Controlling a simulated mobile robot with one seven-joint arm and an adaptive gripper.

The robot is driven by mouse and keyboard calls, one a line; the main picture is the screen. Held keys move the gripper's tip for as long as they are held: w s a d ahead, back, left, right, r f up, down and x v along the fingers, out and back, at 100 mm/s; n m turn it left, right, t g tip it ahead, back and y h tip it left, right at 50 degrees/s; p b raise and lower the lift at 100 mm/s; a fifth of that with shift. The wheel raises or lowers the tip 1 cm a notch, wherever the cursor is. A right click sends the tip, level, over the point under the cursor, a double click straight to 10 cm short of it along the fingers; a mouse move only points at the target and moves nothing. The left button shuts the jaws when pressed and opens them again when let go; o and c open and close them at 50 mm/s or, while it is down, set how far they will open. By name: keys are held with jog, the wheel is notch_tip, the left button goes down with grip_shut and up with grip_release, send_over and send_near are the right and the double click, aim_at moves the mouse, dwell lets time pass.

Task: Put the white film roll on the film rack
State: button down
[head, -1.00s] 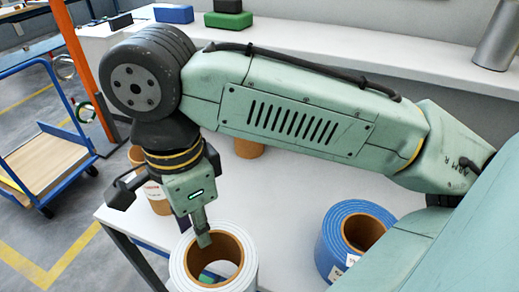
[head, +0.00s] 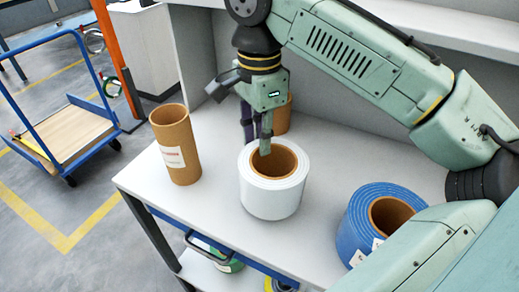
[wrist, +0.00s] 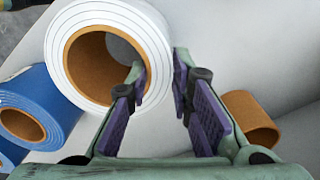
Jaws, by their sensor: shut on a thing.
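The white film roll (head: 270,200) is upright with a brown hollow core, at the middle of the table in the head view. In the wrist view the white film roll (wrist: 75,32) fills the upper left. My gripper (head: 256,143) points down at its back rim. In the wrist view my gripper (wrist: 159,66) is shut on the roll's wall, one finger in the core and the other outside. I cannot tell whether the roll touches the table. I cannot make out a film rack for certain.
A blue roll (head: 353,218) stands at the right of the white table (head: 225,222). A brown tube (head: 176,150) stands at the left, and another brown core (head: 283,117) behind my gripper. A lower shelf holds a green roll (head: 228,264). A blue cart (head: 72,140) stands on the floor.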

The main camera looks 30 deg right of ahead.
notch_tip(320, 180, down, 3)
jog(key=shift+r+b, duration=0.1)
jog(key=shift+b, duration=0.75)
jog(key=shift+r, duration=0.1)
jog(key=c, duration=1.4)
grip_release()
jog(key=shift+c, duration=0.2)
